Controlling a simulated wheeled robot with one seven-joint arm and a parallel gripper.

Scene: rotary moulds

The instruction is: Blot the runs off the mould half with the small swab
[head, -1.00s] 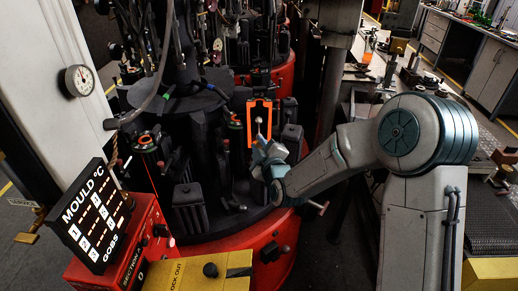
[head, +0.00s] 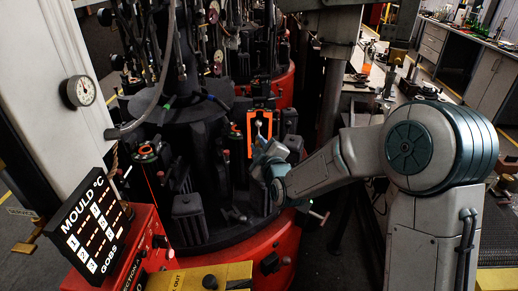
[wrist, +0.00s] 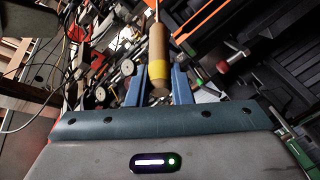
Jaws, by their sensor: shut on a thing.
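The small swab (wrist: 157,48) has a tan handle with a yellow band and a thin pale stem running out of the top of the wrist view. My gripper (wrist: 158,88) is shut on the handle, one blue finger on each side. In the head view my gripper (head: 263,158) is in front of the rotary machine, and the pale swab end (head: 258,124) shows above it, over an orange-edged dark mould half (head: 248,132). I cannot tell whether the swab touches the mould face. Runs on it are too small to make out.
Other dark moulds (head: 188,212) stand around the red-rimmed turntable (head: 235,248). A lit mould temperature display (head: 88,225) and a yellow lock-out box (head: 205,275) are at the front left. A bench (head: 415,92) with tools runs along the right.

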